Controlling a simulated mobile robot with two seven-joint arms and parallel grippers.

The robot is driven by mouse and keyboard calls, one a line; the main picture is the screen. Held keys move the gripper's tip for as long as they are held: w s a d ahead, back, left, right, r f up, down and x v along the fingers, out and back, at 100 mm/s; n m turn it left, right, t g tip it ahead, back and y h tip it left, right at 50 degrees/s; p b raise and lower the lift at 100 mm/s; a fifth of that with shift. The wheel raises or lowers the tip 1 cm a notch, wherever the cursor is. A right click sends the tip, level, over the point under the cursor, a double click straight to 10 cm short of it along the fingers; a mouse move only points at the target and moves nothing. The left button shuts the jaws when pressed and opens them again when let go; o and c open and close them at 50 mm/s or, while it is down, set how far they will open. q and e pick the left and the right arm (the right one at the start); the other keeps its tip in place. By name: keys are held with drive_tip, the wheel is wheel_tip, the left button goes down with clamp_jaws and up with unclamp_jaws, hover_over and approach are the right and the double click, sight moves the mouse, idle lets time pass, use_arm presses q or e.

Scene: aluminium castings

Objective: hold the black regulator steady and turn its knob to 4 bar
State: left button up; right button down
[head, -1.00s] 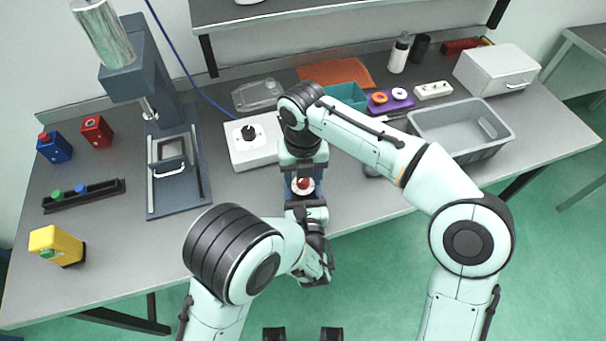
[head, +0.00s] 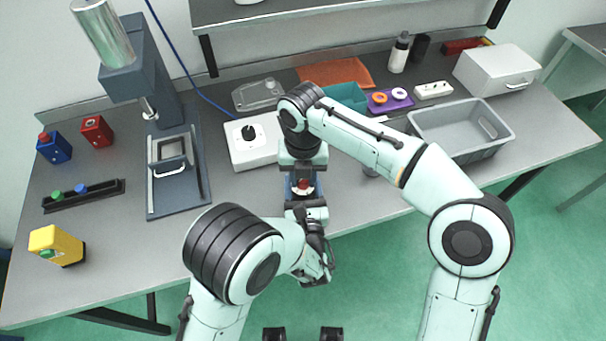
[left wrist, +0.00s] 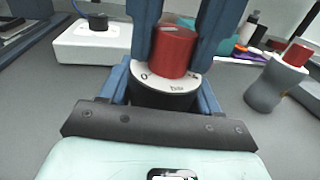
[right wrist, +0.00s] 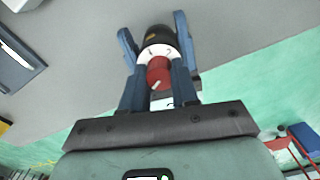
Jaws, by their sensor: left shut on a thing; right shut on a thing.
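The black regulator (left wrist: 165,99) has a white dial (left wrist: 150,78) and a red knob (left wrist: 173,52) on top. My left gripper (right wrist: 156,36) is shut on its black body, one blue finger on each side. My right gripper (left wrist: 178,40) comes from above and is shut on the red knob, which also shows in the right wrist view (right wrist: 158,70). In the head view the knob (head: 303,184) shows between the two grippers, near the table's front edge. A 0 and a 4 show on the dial. A pale mark shows on the knob, but I cannot tell which value it meets.
A white box with a black knob (head: 252,150) stands just behind, left of my right gripper. A grey object with a red top (left wrist: 275,85) stands to the right. A press (head: 180,205) is at left, a grey crate (head: 475,150) at right.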

drive_tip(key=m, duration=0.6)
drive_tip(key=shift+r, duration=0.1)
drive_tip(key=m, duration=0.5)
drive_tip(key=shift+m, duration=0.3)
drive_tip(key=m, duration=1.1)
drive_tip(key=shift+m, duration=0.4)
drive_tip(key=m, duration=1.1)
drive_tip(key=shift+m, duration=0.4)
drive_tip(key=m, duration=0.6)
drive_tip(key=shift+w, duration=0.1)
drive_tip(key=m, duration=0.5)
drive_tip(key=shift+m, duration=0.5)
